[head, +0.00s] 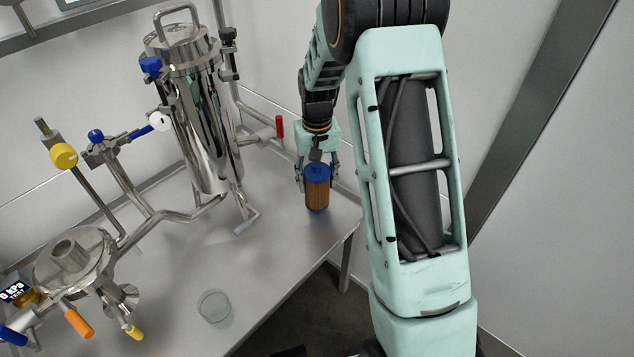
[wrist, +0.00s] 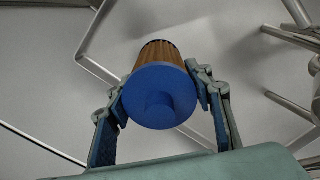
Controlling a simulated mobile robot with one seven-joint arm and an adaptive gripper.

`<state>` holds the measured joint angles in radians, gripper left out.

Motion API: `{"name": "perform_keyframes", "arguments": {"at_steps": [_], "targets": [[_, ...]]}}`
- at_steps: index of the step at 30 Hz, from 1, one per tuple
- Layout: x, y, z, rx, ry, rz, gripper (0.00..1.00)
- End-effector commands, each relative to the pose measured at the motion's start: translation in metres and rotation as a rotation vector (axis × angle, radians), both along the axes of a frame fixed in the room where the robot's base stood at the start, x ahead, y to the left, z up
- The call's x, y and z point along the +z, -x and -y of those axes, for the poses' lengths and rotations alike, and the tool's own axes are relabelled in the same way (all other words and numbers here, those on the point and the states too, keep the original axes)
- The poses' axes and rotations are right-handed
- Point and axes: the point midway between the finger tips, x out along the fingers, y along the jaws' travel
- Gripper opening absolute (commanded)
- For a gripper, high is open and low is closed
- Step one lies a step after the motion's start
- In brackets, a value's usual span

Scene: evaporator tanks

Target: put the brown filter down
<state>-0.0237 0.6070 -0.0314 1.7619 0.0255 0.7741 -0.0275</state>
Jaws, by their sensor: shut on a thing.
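The brown filter (head: 317,190) is a pleated brown cylinder with blue end caps. It is upright near the right edge of the steel table (head: 285,245). My gripper (head: 317,172) is above it and shut on its blue top end. In the wrist view the filter (wrist: 160,52) shows its blue cap toward the camera, with my gripper's fingers (wrist: 163,95) on both sides of the cap. I cannot tell whether its lower end touches the table or hangs just above it.
A tall steel tank (head: 205,120) with valves and pipes stands left of the filter. A red-handled valve (head: 279,127) is close to my gripper. A small glass dish (head: 214,306) lies near the front. The table between dish and filter is clear.

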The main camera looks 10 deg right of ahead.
Motion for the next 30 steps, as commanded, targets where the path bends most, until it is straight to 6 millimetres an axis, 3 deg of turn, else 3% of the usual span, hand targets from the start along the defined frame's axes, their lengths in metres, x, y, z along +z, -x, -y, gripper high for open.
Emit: {"name": "perform_keyframes", "arguments": {"at_steps": [11,12,16,25,30], "targets": [[-0.006,0.0,0.0,0.0,0.0,0.002,0.13],[-0.006,0.0,0.0,0.0,0.0,0.001,0.5],[-0.006,0.0,0.0,0.0,0.0,0.001,0.64],[-0.004,0.0,0.0,0.0,0.0,0.001,0.65],[0.013,-0.001,0.0,0.0,0.0,0.004,0.65]]}}
